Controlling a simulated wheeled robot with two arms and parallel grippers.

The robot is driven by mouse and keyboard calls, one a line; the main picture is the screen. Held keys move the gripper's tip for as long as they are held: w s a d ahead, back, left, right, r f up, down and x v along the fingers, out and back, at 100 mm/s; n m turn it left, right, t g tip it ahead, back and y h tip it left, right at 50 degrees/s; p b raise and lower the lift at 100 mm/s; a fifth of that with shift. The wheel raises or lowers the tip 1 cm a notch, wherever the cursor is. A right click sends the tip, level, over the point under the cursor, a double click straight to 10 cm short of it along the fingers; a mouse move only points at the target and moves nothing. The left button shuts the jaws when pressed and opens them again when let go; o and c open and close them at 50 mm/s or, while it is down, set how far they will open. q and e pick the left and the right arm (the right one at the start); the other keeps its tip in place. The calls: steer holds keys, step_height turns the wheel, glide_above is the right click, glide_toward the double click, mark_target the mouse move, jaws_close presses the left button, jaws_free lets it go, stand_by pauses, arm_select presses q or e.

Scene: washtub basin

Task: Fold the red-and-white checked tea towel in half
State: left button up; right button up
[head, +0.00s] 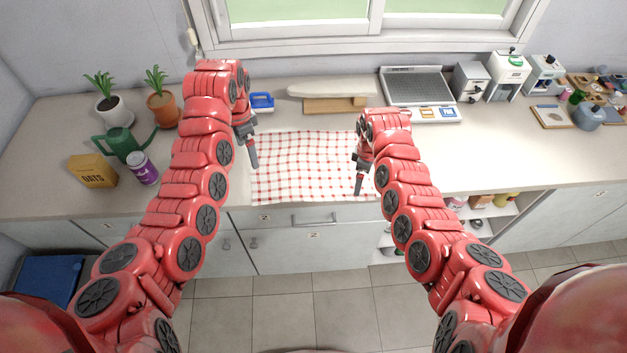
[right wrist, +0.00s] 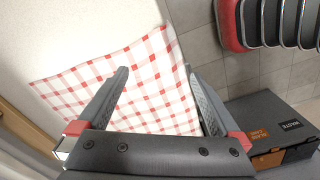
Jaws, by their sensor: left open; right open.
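The red-and-white checked tea towel (head: 305,168) lies spread flat on the counter, its near edge close to the counter's front edge. My left gripper (head: 254,165) is at the towel's left edge, pointing down, open and empty. My right gripper (head: 360,185) is at the towel's right edge near the front corner, open and empty. In the right wrist view, the towel (right wrist: 150,85) shows between and beyond the two spread fingers of my right gripper (right wrist: 160,85). Whether the fingertips touch the cloth I cannot tell.
Behind the towel are a wooden board (head: 335,105) and a blue-and-white box (head: 261,102). A green watering can (head: 122,143), a purple can (head: 143,168) and an oats box (head: 93,171) stand left.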

steer(key=shift+r, duration=0.15)
steer(key=shift+r+p, duration=0.55)
steer(key=shift+r, duration=2.05)
steer(key=shift+r, duration=0.1)
